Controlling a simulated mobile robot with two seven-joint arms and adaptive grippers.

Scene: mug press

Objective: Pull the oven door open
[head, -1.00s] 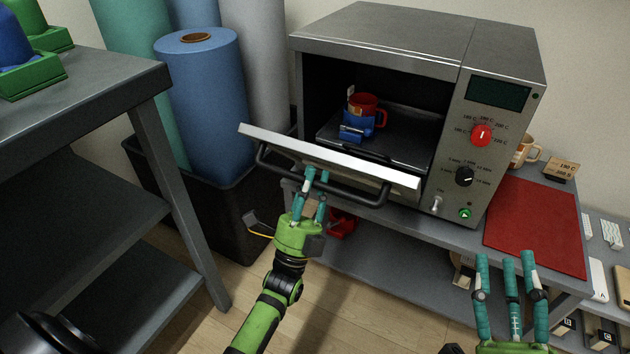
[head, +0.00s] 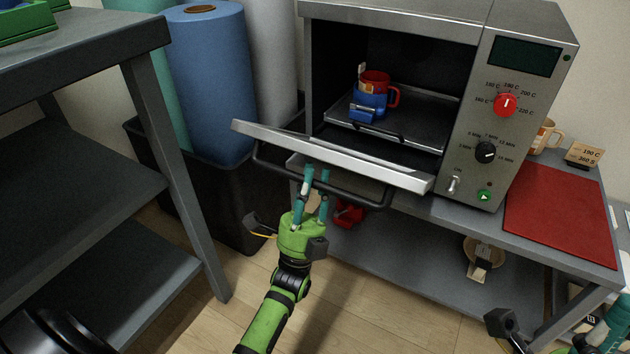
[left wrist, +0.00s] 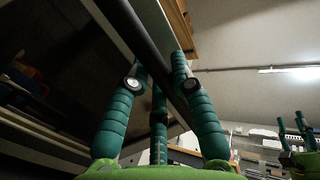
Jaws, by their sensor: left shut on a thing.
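The oven (head: 515,100) stands on a grey bench with its door (head: 330,157) partly open, hinged low and tilted out. A black bar handle (head: 362,199) runs along the door's outer face. My left gripper (head: 316,174) is shut on this handle left of its middle. The left wrist view shows its teal fingers around the dark bar (left wrist: 152,60). Inside the oven, a red and blue mug press (head: 370,94) sits on a tray (head: 420,125). My right gripper (left wrist: 298,128) shows at the right of the left wrist view, fingers apart and empty.
A grey shelf unit (head: 90,70) stands at the left. Fabric rolls (head: 210,80) stand in a dark bin (head: 225,215) beside the oven. A red mat (head: 560,215) and a tan mug (head: 547,137) are right of the oven. The floor before the door is clear.

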